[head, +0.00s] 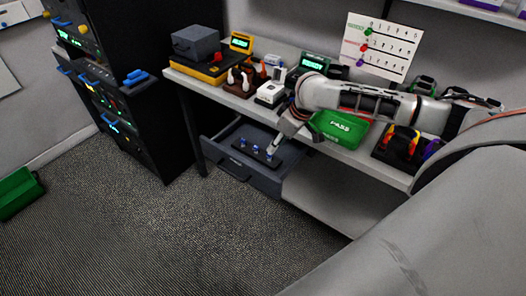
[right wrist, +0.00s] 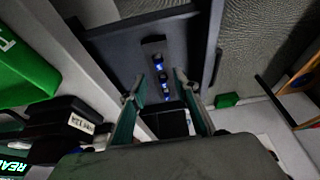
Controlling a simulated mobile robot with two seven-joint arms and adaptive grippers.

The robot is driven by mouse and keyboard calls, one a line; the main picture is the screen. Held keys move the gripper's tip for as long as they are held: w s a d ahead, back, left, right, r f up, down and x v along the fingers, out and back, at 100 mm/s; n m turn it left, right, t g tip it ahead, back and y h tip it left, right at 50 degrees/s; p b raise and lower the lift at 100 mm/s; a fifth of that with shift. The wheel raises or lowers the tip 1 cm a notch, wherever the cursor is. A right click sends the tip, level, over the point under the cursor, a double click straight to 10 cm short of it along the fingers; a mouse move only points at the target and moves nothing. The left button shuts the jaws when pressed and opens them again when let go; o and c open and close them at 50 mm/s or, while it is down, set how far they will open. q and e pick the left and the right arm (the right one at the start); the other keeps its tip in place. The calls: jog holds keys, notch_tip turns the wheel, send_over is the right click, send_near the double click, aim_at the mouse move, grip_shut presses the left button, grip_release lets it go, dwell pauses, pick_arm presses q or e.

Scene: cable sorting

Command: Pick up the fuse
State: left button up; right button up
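Several small fuses with blue bands (head: 256,149) stand in a row on a black holder (head: 245,150) inside the open grey drawer (head: 212,151). In the right wrist view the fuses show as glowing blue pieces (right wrist: 157,63) on the dark strip, ahead of the fingers. My right gripper (head: 275,146) reaches down over the drawer at the right end of the holder. In the wrist view its two fingers (right wrist: 160,86) are apart, with the nearest fuse showing between them; contact cannot be told. My left gripper is not in view.
The workbench (head: 350,154) above the drawer carries a green PASS tray (head: 340,126), a white device (head: 270,94) and a black and yellow case (head: 196,70). A black equipment rack (head: 150,110) stands left. The floor before the drawer is clear.

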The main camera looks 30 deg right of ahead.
aim_at(269, 158)
jog(key=shift+f, duration=0.4)
jog(key=shift+x, duration=0.75)
jog(key=b+x, duration=0.1)
jog(key=x, duration=0.3)
jog(key=shift+w+f, duration=0.1)
jog(key=shift+f, duration=0.05)
jog(key=shift+w+f, duration=0.15)
jog(key=shift+f, duration=0.05)
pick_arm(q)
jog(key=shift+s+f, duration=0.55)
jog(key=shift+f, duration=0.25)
pick_arm(e)
jog(key=c, duration=0.9)
